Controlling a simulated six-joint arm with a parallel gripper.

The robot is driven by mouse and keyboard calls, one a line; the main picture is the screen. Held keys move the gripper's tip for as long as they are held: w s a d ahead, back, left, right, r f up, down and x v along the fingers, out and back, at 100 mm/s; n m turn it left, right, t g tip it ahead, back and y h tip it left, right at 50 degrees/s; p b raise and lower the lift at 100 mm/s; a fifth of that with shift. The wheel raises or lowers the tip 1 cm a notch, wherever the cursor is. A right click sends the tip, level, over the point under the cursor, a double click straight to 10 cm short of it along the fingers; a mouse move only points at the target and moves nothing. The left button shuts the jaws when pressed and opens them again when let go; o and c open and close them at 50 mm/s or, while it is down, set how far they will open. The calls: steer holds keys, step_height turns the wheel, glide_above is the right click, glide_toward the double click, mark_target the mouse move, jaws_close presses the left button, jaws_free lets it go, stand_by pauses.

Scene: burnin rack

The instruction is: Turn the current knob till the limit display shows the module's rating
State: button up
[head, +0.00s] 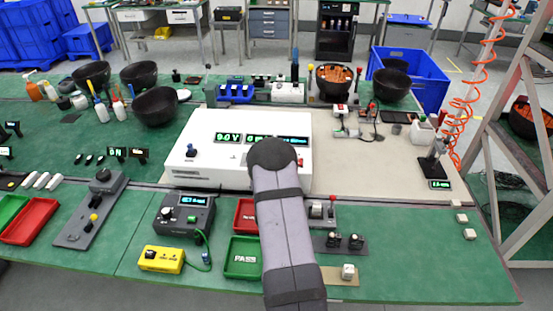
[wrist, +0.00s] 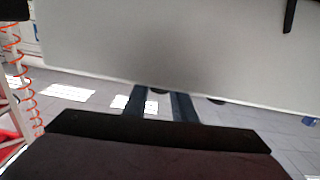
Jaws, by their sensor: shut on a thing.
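A white power unit (head: 215,140) stands mid-bench, with one lit display (head: 228,137) that seems to read 9.0 V. A second lit display (head: 262,137) is partly covered by my arm, so its reading cannot be made out. A dark knob (head: 191,151) sits at the left of its front. In the wrist view the unit's pale face (wrist: 180,50) fills the top. My gripper (wrist: 160,104) is shut at its edge on a small dark knob (wrist: 155,90), apparently the current knob, mostly hidden by the fingers. In the head view my arm hides the gripper. I cannot make out the module's rating.
In front stand a black device with a display (head: 188,215), a yellow box (head: 162,259), a green PASS tray (head: 243,258) and a red tray (head: 246,216). Black bowls (head: 156,105) stand behind left. A small stand with a display (head: 438,172) is at right.

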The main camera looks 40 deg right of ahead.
steer(key=shift+r, duration=0.1)
steer(key=o, duration=1)
steer(key=shift+s+a, duration=0.25)
steer(key=shift+a, duration=0.05)
steer(key=b+v, duration=0.2)
steer(key=v, duration=0.4)
steer(key=shift+s+a, duration=0.15)
steer(key=shift+s, duration=0.05)
